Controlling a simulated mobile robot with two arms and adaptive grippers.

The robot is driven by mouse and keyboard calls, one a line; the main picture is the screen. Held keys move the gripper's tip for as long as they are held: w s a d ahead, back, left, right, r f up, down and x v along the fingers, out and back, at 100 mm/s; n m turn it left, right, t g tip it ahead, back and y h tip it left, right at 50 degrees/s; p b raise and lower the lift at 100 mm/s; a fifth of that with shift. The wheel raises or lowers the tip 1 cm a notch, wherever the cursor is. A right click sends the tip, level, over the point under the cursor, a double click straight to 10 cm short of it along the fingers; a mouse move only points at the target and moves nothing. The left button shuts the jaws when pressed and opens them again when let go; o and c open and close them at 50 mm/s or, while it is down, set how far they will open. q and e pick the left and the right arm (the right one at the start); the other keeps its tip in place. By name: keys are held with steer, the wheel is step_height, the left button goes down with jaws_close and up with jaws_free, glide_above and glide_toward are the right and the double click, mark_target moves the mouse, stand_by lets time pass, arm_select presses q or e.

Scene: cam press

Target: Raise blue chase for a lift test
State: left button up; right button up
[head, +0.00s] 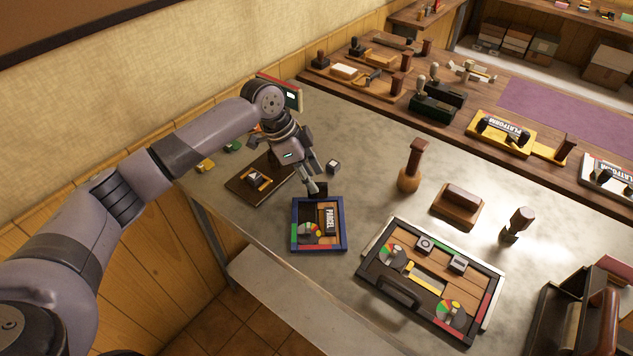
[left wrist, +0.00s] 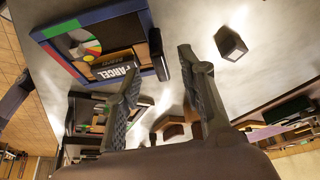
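The blue chase (head: 343,228) is a square tray with a mostly blue rim, lying flat on the grey bench. It holds a "PARCEL" block and a coloured wheel. A dark upright handle stands at its far edge. The chase also shows at the upper left of the left wrist view (left wrist: 100,14), with the dark handle (left wrist: 159,56) between the fingertips in the picture. My left gripper (head: 313,188) points down at that far edge. Its fingers (left wrist: 163,66) are apart, and I cannot tell whether they touch the handle. My right gripper is not in view.
A larger framed tray (head: 470,277) lies to the right on the bench (head: 375,165). A wooden-handled stamp (head: 410,170), a brown block (head: 458,204) and a dark stamp (head: 516,224) stand behind it. A small dark cube (head: 333,167) sits near my gripper. A brown board (head: 245,182) lies left.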

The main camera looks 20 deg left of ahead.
mark_target(316, 183)
arm_select(q)
steer(key=x, duration=0.3)
steer(key=shift+d+f, duration=0.1)
steer(key=shift+f, duration=0.1)
steer(key=shift+d+f, duration=0.1)
steer(key=shift+f, duration=0.15)
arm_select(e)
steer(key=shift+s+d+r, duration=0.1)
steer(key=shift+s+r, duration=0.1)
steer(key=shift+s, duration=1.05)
arm_select(q)
steer(key=shift+c, duration=0.2)
steer(key=c, duration=0.4)
jaws_close()
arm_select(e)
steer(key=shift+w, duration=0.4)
arm_select(q)
steer(key=shift+w, duration=0.1)
